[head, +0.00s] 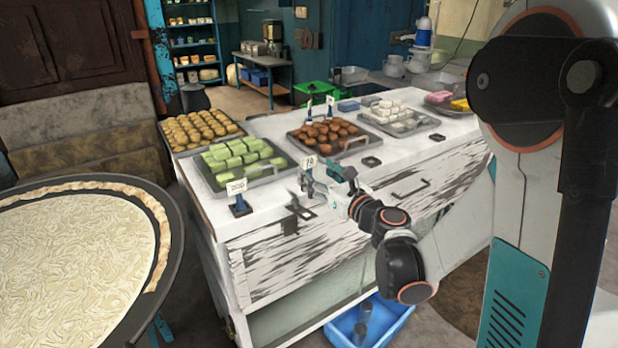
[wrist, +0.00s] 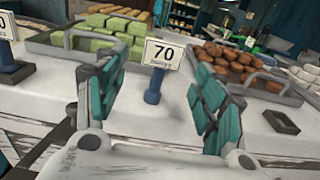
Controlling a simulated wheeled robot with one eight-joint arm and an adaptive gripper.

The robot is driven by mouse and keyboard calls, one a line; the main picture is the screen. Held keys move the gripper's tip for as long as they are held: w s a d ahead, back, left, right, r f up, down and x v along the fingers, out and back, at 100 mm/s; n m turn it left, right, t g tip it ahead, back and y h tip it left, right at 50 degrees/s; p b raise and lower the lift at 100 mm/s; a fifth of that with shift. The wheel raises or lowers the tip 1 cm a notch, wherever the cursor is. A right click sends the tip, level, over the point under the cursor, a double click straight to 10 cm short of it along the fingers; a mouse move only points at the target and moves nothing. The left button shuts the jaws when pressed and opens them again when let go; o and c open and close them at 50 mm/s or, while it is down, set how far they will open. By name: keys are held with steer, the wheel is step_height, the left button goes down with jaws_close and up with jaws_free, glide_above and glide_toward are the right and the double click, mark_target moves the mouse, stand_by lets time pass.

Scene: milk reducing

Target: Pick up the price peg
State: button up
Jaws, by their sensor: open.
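In the wrist view, a price peg (wrist: 153,90) with a white card reading 70 on a blue stand is upright on the white counter. It shows between the two open fingers of my gripper (wrist: 158,95), a little beyond them, with nothing held. In the head view, my gripper (head: 322,184) is at the counter's front edge, and the 70 card (head: 310,162) shows just behind it; its stand is mostly hidden. Another price peg (head: 238,194) stands at the front left corner, and it also shows at the left edge of the wrist view (wrist: 8,58).
A tray of green sweets (head: 275,177) lies behind the peg to the left, and a tray of brown sweets (head: 365,145) to the right. A small dark empty holder (head: 372,161) sits on the counter (head: 415,152). More price pegs stand behind the brown tray.

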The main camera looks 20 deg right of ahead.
mark_target(310, 168)
steer(key=x, duration=0.3)
steer(key=b+x, duration=0.1)
steer(key=x, duration=0.1)
steer(key=shift+f, duration=0.25)
steer(key=c, duration=1.2)
